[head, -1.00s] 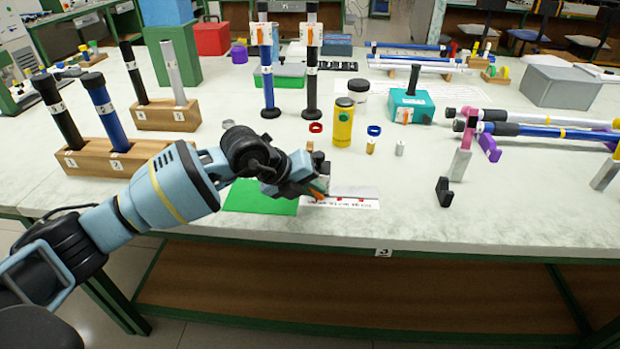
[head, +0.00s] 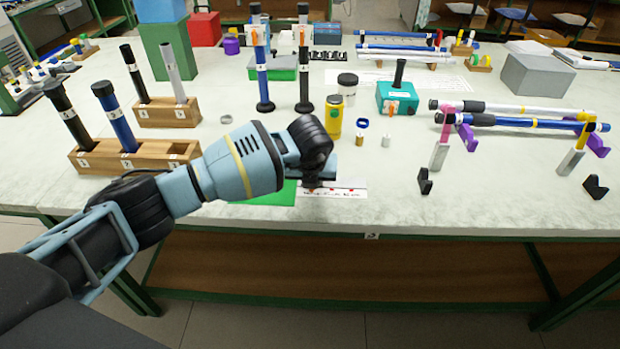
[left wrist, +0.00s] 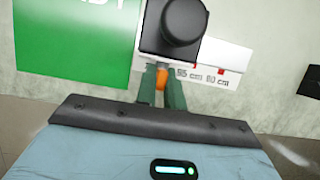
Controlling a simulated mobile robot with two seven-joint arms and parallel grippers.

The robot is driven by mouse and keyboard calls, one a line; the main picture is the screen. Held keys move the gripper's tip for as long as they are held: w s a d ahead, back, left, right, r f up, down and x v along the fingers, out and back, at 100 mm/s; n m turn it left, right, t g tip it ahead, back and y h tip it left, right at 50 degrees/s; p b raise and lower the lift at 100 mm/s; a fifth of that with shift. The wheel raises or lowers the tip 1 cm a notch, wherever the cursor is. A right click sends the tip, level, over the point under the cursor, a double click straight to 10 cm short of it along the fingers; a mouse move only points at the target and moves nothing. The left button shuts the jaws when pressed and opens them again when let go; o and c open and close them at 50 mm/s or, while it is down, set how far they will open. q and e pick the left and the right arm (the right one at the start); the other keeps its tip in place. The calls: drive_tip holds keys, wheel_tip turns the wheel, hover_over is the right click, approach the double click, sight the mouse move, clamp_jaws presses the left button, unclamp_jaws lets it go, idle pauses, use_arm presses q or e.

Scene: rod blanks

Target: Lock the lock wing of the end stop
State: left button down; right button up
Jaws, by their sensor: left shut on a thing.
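In the left wrist view, the end stop shows as a dark block with a round black knob (left wrist: 182,20), seen from above. Its orange lock wing (left wrist: 161,79) sits between the two dark green fingers of my left gripper (left wrist: 161,88), which are shut on it. In the head view my left gripper (head: 314,186) is at the front of the table, over the white scale strip (head: 343,193). My own wrist hides most of the end stop and the wing there. The wing's exact angle is hard to tell. My right gripper is in neither view.
A green mat (head: 272,194) lies left of the scale strip. A yellow canister (head: 334,116), a blue ring (head: 362,123) and a teal block (head: 397,97) stand behind. Long rods (head: 520,122) rest on supports at right. A black bracket (head: 425,182) stands near the front edge.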

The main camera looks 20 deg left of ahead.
use_arm(q)
drive_tip(key=shift+r, duration=0.1)
idle(0.4)
drive_tip(key=c, duration=1.5)
unclamp_jaws()
drive_tip(key=v, duration=0.7)
drive_tip(key=shift+r+p, duration=0.3)
drive_tip(key=shift+p, duration=0.15)
drive_tip(key=shift+s+d, duration=0.15)
